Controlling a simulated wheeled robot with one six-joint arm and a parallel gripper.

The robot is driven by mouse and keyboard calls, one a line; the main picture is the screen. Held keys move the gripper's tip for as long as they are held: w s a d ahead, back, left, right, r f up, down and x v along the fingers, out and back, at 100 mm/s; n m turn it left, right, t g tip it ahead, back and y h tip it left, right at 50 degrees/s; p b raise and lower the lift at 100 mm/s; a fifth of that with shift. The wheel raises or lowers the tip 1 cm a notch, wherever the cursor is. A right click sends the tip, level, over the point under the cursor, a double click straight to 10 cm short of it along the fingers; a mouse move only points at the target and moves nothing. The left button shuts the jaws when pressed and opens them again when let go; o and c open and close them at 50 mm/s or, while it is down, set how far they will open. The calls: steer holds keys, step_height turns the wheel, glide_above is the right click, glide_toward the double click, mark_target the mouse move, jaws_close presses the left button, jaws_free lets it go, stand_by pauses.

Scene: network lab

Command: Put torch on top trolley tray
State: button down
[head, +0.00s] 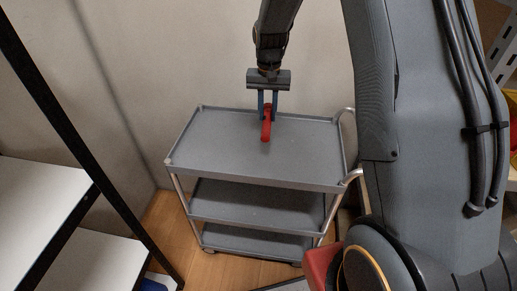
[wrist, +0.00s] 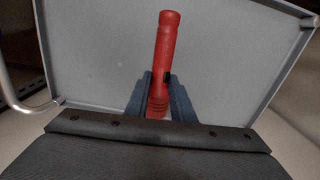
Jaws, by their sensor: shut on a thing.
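The red torch (head: 266,128) is between the fingers of my gripper (head: 267,106) in the head view, over the top tray (head: 215,147) of the grey trolley. In the wrist view the torch (wrist: 165,60) stands out from between the blue fingers of my gripper (wrist: 160,98), with a dark switch on its side. My gripper is shut on it. The top tray (wrist: 90,60) fills the background of the wrist view and is otherwise empty. I cannot tell whether the torch touches the tray.
The trolley has a middle tray (head: 250,203) and a bottom tray (head: 245,240), both empty where visible. A trolley handle (head: 349,125) rises at the right. A dark-framed shelf unit with white shelves (head: 35,195) stands at the left. A wall is close behind the trolley.

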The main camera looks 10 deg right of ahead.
steer(key=shift+w+r, duration=0.35)
steer(key=shift+w, duration=0.15)
steer(key=shift+r+m, duration=0.2)
steer(key=shift+m, duration=0.3)
steer(key=m, duration=0.1)
steer(key=m+t+y+p, duration=0.1)
steer(key=m, duration=0.1)
steer(key=shift+s+r, duration=0.15)
steer(key=shift+s, duration=0.2)
steer(key=shift+s+m+t+p, duration=0.15)
steer(key=shift+m+t+p, duration=0.35)
steer(key=shift+m, duration=0.5)
steer(key=m, duration=0.1)
steer(key=d+m+p, duration=0.1)
steer(key=shift+s+m+t, duration=0.2)
steer(key=shift+m+t, duration=0.1)
steer(key=shift+m, duration=0.1)
steer(key=shift+f+m, duration=0.3)
steer(key=shift+f, duration=0.05)
glide_above(270, 143)
steer(key=x, duration=0.3)
steer(key=s+x, duration=0.1)
steer(key=x, duration=0.2)
steer(key=p+x, duration=0.1)
steer(key=x, duration=0.2)
steer(key=shift+s+d+f, duration=0.3)
steer(key=shift+s+d, duration=0.05)
steer(key=shift+f, duration=0.15)
